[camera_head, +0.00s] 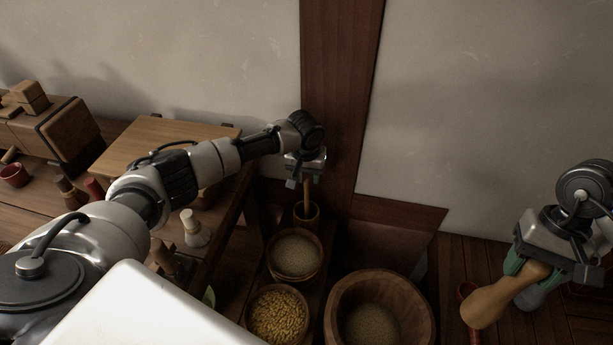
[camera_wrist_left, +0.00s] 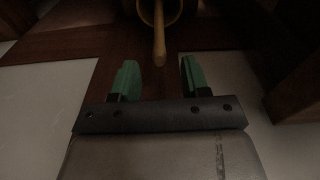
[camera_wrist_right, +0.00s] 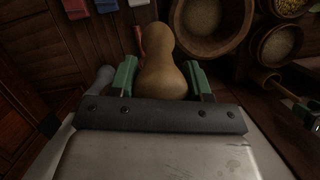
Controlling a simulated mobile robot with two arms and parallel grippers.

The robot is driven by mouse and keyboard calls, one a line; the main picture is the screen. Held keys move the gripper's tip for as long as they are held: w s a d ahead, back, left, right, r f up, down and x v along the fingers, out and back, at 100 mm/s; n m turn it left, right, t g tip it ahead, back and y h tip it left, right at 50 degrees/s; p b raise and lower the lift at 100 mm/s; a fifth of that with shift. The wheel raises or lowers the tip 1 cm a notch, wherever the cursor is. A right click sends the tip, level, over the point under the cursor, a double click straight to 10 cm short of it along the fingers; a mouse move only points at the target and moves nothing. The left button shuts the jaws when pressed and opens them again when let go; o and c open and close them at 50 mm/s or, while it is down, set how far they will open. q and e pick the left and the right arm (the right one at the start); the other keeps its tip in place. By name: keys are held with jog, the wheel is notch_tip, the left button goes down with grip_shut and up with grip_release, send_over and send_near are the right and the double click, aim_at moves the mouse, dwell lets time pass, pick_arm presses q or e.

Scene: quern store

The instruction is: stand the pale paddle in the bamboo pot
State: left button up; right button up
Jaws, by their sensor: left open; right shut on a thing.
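The pale paddle (camera_head: 307,190) stands in the bamboo pot (camera_head: 306,214), with its handle up and its lower part hidden inside. In the left wrist view the paddle's handle (camera_wrist_left: 159,38) rises from the pot (camera_wrist_left: 175,14) toward the space between my fingers. My left gripper (camera_head: 304,178) is open just above the handle's top; its green fingers (camera_wrist_left: 158,75) stand to either side, apart from it. My right gripper (camera_head: 529,268) is shut on a tan gourd-shaped thing (camera_head: 500,298), well to the right; it also shows in the right wrist view (camera_wrist_right: 163,65).
In front of the pot stand a grain bowl (camera_head: 296,256), a bowl of yellow kernels (camera_head: 278,314) and a large wooden bowl (camera_head: 417,310). A table with a wooden board (camera_head: 150,142) and a pale brush (camera_head: 194,231) is at left. The wall lies close behind.

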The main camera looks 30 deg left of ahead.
notch_tip(320, 180, up, 2)
jog(key=shift+r+p, duration=0.1)
jog(key=shift+p, duration=0.7)
pick_arm(q)
notch_tip(320, 180, up, 10)
jog(key=s, duration=0.1)
jog(key=shift+s+d, duration=0.1)
jog(key=shift+d, duration=0.05)
